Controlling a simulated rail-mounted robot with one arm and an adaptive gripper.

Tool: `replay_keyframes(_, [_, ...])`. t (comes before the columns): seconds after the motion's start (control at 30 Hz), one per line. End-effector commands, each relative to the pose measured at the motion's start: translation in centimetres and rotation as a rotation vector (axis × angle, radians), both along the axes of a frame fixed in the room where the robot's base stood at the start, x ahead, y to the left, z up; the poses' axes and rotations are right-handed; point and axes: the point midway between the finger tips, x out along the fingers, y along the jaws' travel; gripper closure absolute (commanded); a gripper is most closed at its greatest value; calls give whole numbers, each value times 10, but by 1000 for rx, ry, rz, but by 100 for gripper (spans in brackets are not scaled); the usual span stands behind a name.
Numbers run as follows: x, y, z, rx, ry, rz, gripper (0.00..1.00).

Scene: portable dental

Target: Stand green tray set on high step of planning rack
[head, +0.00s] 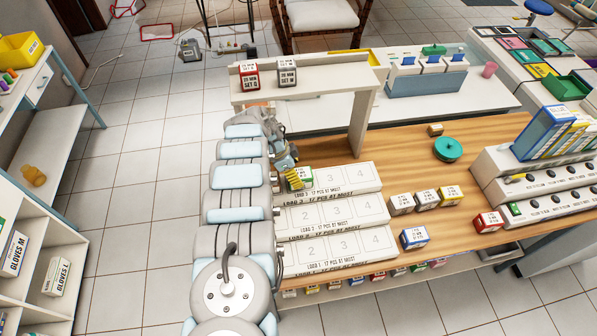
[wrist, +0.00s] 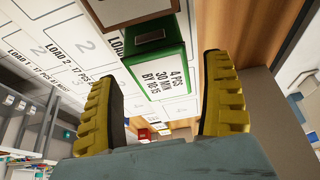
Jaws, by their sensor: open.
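The green tray set (head: 305,175) is a small block with a white label on a green face. My gripper (head: 292,176) has yellow ribbed fingers. In the wrist view my gripper (wrist: 160,75) is open, one finger on each side of the block, with visible gaps. The block's underside is hidden.
A raised white shelf (head: 330,83) with a red block (head: 249,75) and a grey block (head: 287,77) stands behind the rack. Grey, yellow (head: 450,196), blue (head: 414,239) and red (head: 488,222) blocks lie right of the rack. A teal round object (head: 448,149) stands farther back.

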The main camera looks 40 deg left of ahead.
Motion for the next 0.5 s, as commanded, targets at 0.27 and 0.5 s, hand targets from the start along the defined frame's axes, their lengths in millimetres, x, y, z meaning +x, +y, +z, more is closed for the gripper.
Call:
replay_keyframes(0.27, [-6,6,22,1,-1,1,18])
replay_keyframes(0.5, [-13,11,41,1,-1,1,18])
